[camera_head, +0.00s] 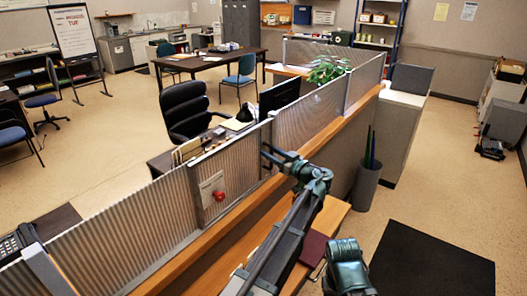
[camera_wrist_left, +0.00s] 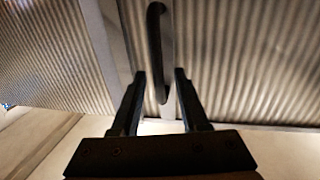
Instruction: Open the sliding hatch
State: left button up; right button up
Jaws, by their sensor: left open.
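The sliding hatch is part of a row of ribbed translucent panels (camera_head: 120,235) on a wooden counter; I cannot tell which panel slides. In the left wrist view, ribbed panels (camera_wrist_left: 240,60) flank a pale upright strip. A dark bar handle (camera_wrist_left: 155,45) stands in front of that strip. My left gripper (camera_head: 268,155) is at the panels in the head view. In the wrist view, its fingers (camera_wrist_left: 160,76) are open, with the handle's lower end appearing between them. I cannot tell whether they touch it.
A plate with a red button (camera_head: 219,195) is on the panels left of my gripper. A wooden ledge (camera_head: 240,220) runs below them. A maroon folder (camera_head: 314,248) lies near my arm. A grey bin (camera_head: 363,185) and dark mat (camera_head: 430,262) are on the right. A telephone (camera_head: 17,240) is far left.

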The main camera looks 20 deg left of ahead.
pick_arm(q)
jog(key=shift+d, duration=0.1)
grip_shut()
dwell(1.3)
